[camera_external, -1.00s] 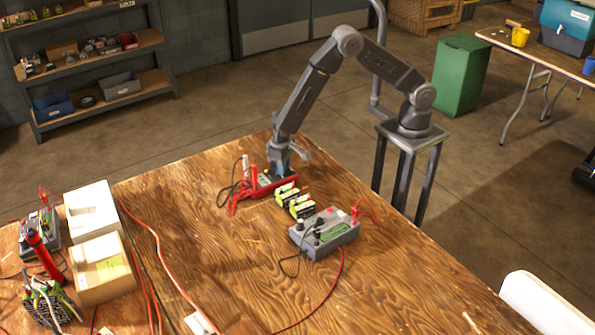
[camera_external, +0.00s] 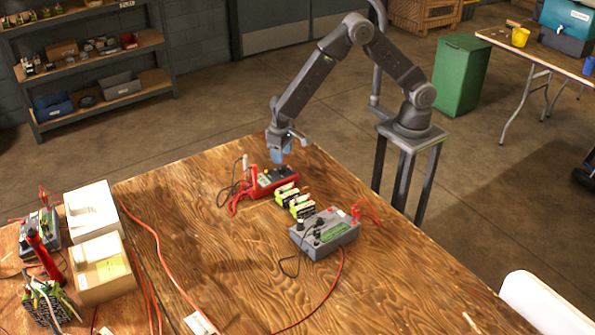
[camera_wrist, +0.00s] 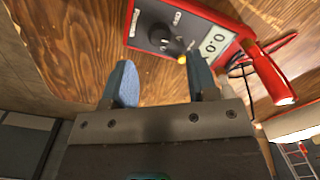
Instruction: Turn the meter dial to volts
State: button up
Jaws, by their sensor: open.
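The red meter (camera_external: 270,181) lies on the wooden table near its back edge. In the wrist view the meter (camera_wrist: 218,20) shows a dark face, a display reading about 0.0, and a round dial (camera_wrist: 160,36) with a light pointer mark. The dial's exact setting is too small to read. My gripper (camera_external: 282,160) is above the meter in the external view, apart from it. In the wrist view my gripper (camera_wrist: 163,85) has its two fingers spread with nothing between them, and the dial lies beyond the fingertips.
A row of green-and-black battery cells (camera_external: 295,201) stands close in front of the meter. A red probe (camera_wrist: 268,75) and leads lie beside the meter. Open table lies toward the front.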

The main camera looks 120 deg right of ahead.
aim_at(282, 168)
notch_tip(282, 168, up, 8)
jog(key=shift+r, duration=0.2)
